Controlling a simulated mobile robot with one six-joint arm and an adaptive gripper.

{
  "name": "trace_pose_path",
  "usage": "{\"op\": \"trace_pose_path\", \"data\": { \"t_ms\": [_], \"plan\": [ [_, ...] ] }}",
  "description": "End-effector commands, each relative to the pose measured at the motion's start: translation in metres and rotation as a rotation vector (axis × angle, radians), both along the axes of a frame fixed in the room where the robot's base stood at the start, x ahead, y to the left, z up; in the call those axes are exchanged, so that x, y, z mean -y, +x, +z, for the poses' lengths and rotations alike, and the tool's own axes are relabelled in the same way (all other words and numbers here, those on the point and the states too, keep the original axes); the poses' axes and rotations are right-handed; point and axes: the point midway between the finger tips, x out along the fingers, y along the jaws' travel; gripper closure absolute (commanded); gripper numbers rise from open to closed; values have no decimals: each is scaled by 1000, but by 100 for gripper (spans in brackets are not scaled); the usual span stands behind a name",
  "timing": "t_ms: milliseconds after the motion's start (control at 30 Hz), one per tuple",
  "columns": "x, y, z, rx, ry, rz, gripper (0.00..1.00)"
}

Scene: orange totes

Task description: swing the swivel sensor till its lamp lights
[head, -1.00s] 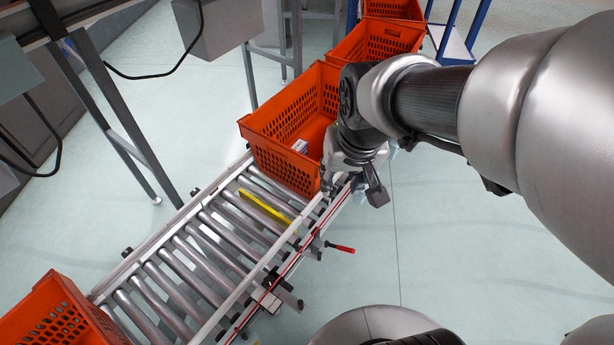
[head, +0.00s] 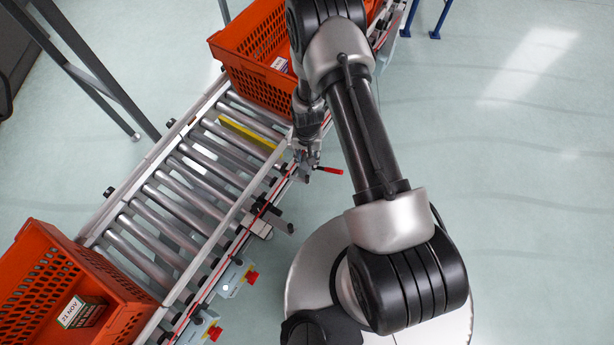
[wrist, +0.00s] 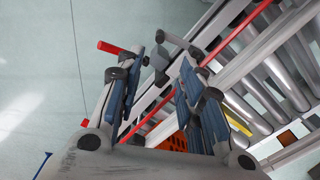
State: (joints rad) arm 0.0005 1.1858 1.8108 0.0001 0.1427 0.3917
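My gripper (head: 306,168) is low beside the conveyor's near side rail, close to a lever with a red handle (head: 328,170). In the wrist view my gripper (wrist: 163,68) has its two blue-padded fingers apart, with a gap between them. A small grey bracket-like part with dark ends (wrist: 172,42) shows at the fingertips; it may belong to the swivel sensor, but I cannot tell. The red handle (wrist: 110,47) lies left of the fingers. Another grey arm with a dark block (head: 278,219) sticks out from the rail farther down. I cannot make out a lit lamp.
An orange tote (head: 240,75) stands on the rollers behind my gripper. Another orange tote (head: 40,270) with a labelled box inside is at the lower left. A yellow strip (head: 248,135) lies among the rollers. Control boxes with red buttons (head: 251,277) hang on the rail. Right floor is clear.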

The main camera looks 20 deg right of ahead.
Motion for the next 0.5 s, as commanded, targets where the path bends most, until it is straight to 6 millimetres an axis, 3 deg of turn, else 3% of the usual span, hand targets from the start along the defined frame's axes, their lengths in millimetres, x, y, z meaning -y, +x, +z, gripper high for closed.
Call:
{"op": "trace_pose_path", "data": {
  "t_ms": [167, 500],
  "plan": [
    [0, -2, -24, -3, 0, -2, 65],
    [0, -3, -98, -4, 1, -2, 65]
  ]
}}
